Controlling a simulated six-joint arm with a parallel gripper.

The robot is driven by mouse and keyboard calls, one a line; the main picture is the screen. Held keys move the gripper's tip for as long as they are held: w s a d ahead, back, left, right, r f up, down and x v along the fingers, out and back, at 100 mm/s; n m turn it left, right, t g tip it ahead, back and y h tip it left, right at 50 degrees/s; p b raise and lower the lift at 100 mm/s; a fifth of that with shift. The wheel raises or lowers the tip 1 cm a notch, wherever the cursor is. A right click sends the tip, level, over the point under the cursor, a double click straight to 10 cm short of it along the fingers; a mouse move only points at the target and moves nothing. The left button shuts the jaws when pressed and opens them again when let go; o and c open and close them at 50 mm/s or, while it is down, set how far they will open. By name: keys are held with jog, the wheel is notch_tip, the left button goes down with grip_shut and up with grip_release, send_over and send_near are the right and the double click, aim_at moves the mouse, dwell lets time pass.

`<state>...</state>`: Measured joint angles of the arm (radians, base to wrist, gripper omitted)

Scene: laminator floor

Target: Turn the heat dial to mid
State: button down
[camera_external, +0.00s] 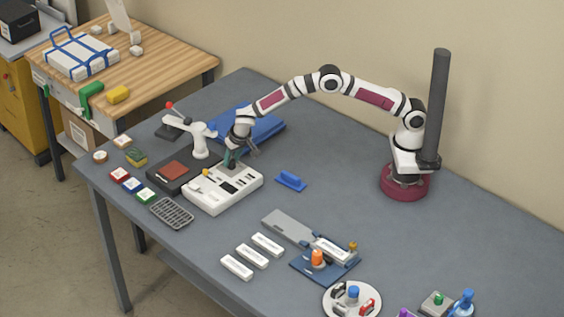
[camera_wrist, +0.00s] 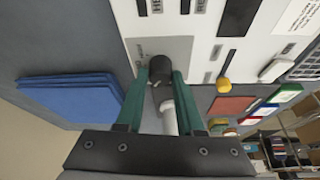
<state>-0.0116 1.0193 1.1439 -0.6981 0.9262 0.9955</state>
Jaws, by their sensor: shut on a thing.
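The heat dial (camera_wrist: 160,68) is a small dark knob on a grey patch of the white control panel (camera_wrist: 199,35). In the wrist view it sits between the green fingertips of my gripper (camera_wrist: 160,80), which is shut on it. The dial's pointer and most labels are too small or hidden to read. In the external view my gripper (camera_external: 236,158) reaches down to the back of the white panel box (camera_external: 222,192), and its fingers hide the dial there.
A yellow knob (camera_wrist: 224,85) is on the panel near the gripper. A white press with a lever (camera_external: 200,135) and a dark base with a red pad (camera_external: 174,170) stand left of the box. Blue folders (camera_external: 255,125) lie behind.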

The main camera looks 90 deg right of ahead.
jog(key=m, duration=0.1)
jog(key=m+g, duration=0.1)
jog(key=m, duration=0.1)
jog(key=shift+w+a+m+h, duration=0.1)
jog(key=shift+w+m+h, duration=0.05)
jog(key=shift+m+h, duration=0.15)
jog(key=shift+m+g, duration=0.9)
jog(key=shift+m, duration=0.9)
